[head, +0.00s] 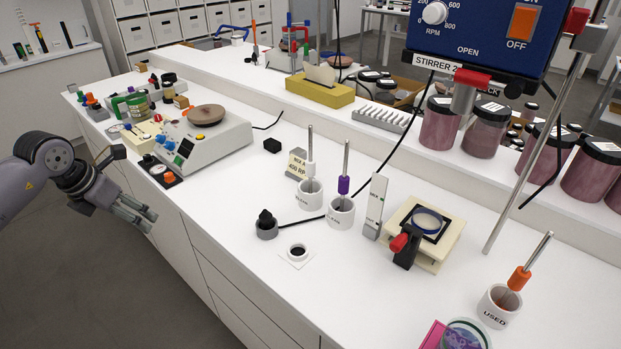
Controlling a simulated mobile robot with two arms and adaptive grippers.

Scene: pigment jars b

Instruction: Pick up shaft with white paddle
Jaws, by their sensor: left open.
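The shaft with a white part (310,165) stands nearly upright in a white cup marked CLEAN (309,198) on the white bench. Its lower end is hidden inside the cup. My left gripper (147,220) is open and empty. It is beyond the bench's front edge, over the floor, well to the left of the shaft. My right gripper is not in view.
Right of the white one, a purple shaft (344,184) stands in another cup. An orange shaft (519,278) leans in the USED cup (497,307). A black knob (266,225) and a hot plate (205,140) lie nearer the left arm. Bench space in front is partly clear.

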